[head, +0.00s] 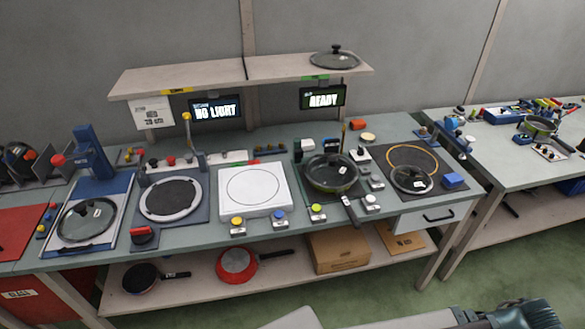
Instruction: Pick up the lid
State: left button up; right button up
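Several round lids with dark knobs are in view, and I cannot tell which one the task means. One lid (335,59) lies on the raised shelf above the READY display. A glass lid (411,180) lies on the dark mat at the right of the bench, partly over an orange ring. Another glass lid (86,221) lies on the blue-edged station at the left. A dark pan (331,174) with its handle toward the front stands between them; whether a lid covers it is unclear. Neither gripper shows clearly; only parts of my body show at the bottom edge.
The bench (300,232) carries a white square plate (250,189), a round ring station (170,198) and small coloured buttons along its front. The raised shelf (190,77) runs behind. A red pan (237,264) and a cardboard box (337,251) sit underneath. A second table stands right.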

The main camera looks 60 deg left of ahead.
aim_at(325, 170)
jog(key=u, duration=3.15)
jog(key=z, duration=1.25)
jog(key=i+l+u, duration=0.1)
jog(key=u, duration=0.85)
jog(key=k+l, duration=0.05)
